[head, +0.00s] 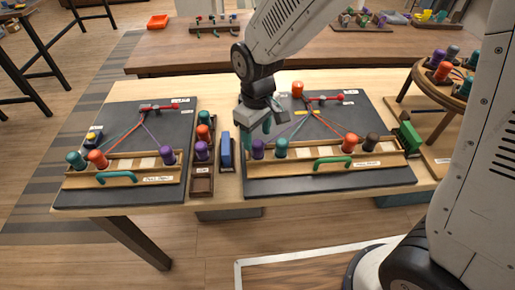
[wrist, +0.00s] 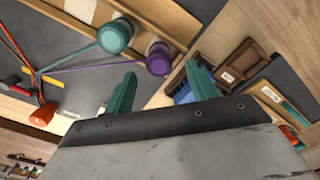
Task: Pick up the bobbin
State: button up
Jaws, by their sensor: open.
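My gripper (head: 258,127) is open and empty, pointing down above the left end of the right board. Its teal fingers also show in the wrist view (wrist: 163,82), spread apart. A purple bobbin (head: 258,150) stands in the rack just below it; in the wrist view this bobbin (wrist: 159,60) shows beyond the gap between the fingers. A teal bobbin (head: 281,148) stands to its right, also in the wrist view (wrist: 115,37). A red bobbin (head: 350,143) and a dark bobbin (head: 371,142) stand farther right. An orange bobbin (head: 297,89) is at the back edge.
The left board (head: 115,125) has its own rack with teal, red and purple bobbins. Between the boards are a wooden holder with bobbins (head: 202,152) and a blue block (head: 226,150). A round stand with bobbins (head: 450,80) is at right. Cords cross the right board.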

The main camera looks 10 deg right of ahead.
aim_at(258, 142)
notch_tip(258, 142, down, 4)
jog(key=shift+r, duration=0.1)
jog(key=shift+d, duration=0.1)
jog(key=c, duration=1.1)
jog(key=shift+r, duration=0.15)
